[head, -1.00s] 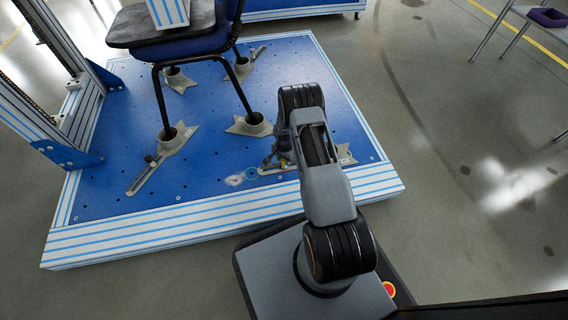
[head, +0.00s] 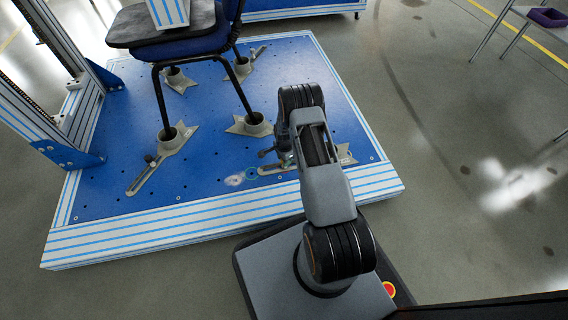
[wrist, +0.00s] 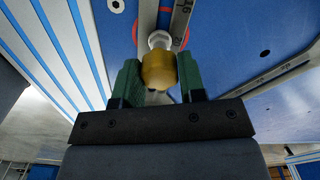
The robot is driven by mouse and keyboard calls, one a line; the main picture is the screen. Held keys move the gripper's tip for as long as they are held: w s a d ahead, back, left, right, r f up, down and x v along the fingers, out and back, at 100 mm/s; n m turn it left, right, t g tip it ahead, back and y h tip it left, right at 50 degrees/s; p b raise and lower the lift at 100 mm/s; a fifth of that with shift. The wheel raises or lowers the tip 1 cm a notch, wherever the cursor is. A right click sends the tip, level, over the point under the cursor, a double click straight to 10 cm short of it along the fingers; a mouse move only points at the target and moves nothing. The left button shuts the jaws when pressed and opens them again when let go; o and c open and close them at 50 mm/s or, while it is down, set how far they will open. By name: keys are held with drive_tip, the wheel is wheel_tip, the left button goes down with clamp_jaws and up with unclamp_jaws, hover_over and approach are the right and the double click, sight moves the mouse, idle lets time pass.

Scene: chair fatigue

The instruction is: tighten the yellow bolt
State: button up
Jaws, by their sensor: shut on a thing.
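The yellow bolt (wrist: 159,71) has a rounded yellow head on a pale metal shank, seen close up in the wrist view. My gripper (wrist: 159,78) has its two green finger pads on either side of the yellow head and is shut on it. The shank meets a grey slotted clamp bar (wrist: 178,24) with number markings, with a red ring on the blue plate around it. In the head view my arm hides most of the gripper and the bolt. The clamp's end (head: 344,154) shows to the right of my arm.
A chair (head: 205,40) stands on the blue perforated platform (head: 105,190), its legs in grey clamp cups. Another clamp (head: 158,160) lies to the left. A striped frame post (head: 50,35) rises at the left. Floor at the right is clear up to a table (head: 525,30).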

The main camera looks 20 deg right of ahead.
drive_tip(key=o, duration=0.9)
drive_tip(key=n, duration=0.4)
drive_tip(key=n, duration=0.4)
drive_tip(key=n, duration=0.4)
idle(0.3)
